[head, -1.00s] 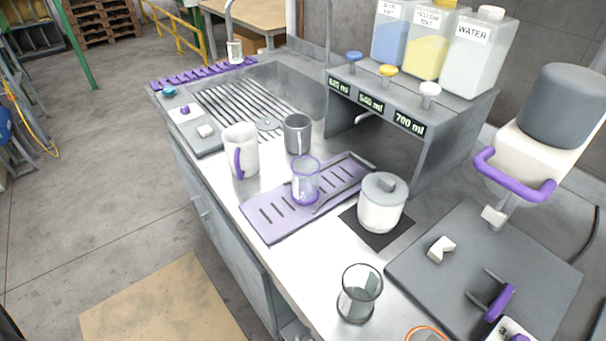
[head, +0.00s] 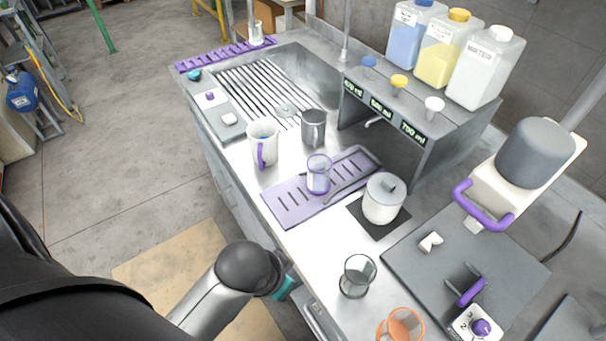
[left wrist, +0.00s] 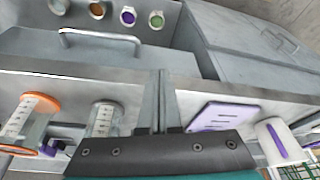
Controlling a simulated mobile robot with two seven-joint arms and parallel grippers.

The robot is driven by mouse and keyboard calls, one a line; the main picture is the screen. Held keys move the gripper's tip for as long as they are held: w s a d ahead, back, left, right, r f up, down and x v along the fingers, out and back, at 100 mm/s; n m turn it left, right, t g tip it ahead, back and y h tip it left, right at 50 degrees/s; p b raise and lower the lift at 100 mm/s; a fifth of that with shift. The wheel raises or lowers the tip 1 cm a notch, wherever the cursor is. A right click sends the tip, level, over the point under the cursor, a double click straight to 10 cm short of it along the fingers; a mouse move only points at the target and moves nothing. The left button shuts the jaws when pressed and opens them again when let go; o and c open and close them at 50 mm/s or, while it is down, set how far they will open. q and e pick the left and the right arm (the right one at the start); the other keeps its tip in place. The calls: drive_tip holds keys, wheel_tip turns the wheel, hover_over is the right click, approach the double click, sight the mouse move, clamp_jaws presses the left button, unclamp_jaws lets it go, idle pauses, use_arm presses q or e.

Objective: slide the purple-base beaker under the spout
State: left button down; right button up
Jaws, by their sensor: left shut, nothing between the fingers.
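The purple-base beaker (head: 318,175) is clear with a purple rim and base. It stands upright on the purple slotted mat (head: 281,207), in front of the dispenser stand (head: 434,148). A small spout (head: 374,121) juts out under the stand's top, behind and to the right of the beaker. My left gripper (head: 287,287) is low at the counter's front edge, apart from the beaker, with a teal tip showing. In the left wrist view its dark and teal end (left wrist: 160,165) fills the bottom edge; it is shut and empty. My right gripper is out of view.
A white pitcher (head: 262,146) and grey mug (head: 313,128) stand left of the mat. A lidded white pot (head: 383,203) is at its right. A clear beaker (head: 357,276) and orange-rimmed beaker (head: 400,326) stand near the front edge. A drawer handle (left wrist: 100,36) shows in the wrist view.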

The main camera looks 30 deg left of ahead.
use_arm(q)
drive_tip(key=w+d+r+m+h, duration=0.1)
drive_tip(key=w+d+r+m, duration=0.1)
drive_tip(key=w+r, duration=0.3)
drive_tip(key=m, duration=0.1)
approach(308, 191)
drive_tip(key=s+a+r, duration=0.3)
drive_tip(key=s+r, duration=0.1)
drive_tip(key=shift+g, duration=0.3)
drive_tip(key=x, duration=1)
drive_tip(key=shift+s+d+b, duration=0.1)
drive_tip(key=shift+b, duration=0.2)
drive_tip(key=shift+w+d+f, duration=0.1)
drive_tip(key=shift+w+d, duration=0.15)
drive_tip(key=shift+w, duration=0.3)
drive_tip(key=shift+w+d, duration=0.3)
drive_tip(key=shift+w, duration=0.2)
drive_tip(key=shift+w+d, duration=0.45)
drive_tip(key=shift+w, duration=0.25)
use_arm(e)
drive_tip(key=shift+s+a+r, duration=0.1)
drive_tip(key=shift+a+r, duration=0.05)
use_arm(q)
drive_tip(key=shift+w, duration=0.1)
